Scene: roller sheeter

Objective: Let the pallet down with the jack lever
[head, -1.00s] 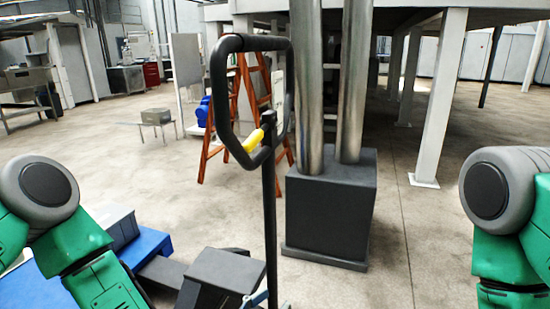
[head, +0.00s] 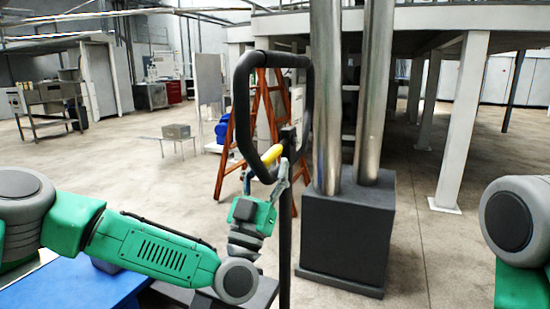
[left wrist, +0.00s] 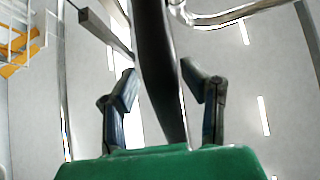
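The pallet jack's black loop handle (head: 238,105) stands upright in the middle of the head view. The yellow jack lever (head: 272,154) sits at the bottom of the loop. My left gripper (head: 266,176) is just below the lever, pointing up, close to the handle. In the left wrist view, the left gripper (left wrist: 159,80) has its fingers apart, with a dark bar of the handle (left wrist: 160,70) running between them and gaps at the sides. The yellow lever cannot be made out there. Contact cannot be told. My right gripper is out of view.
A blue surface (head: 75,285) lies at the lower left, partly behind my left arm. A dark block with metal columns (head: 345,235) stands right of the handle. An orange ladder (head: 228,165) is behind it. Open floor lies at the right.

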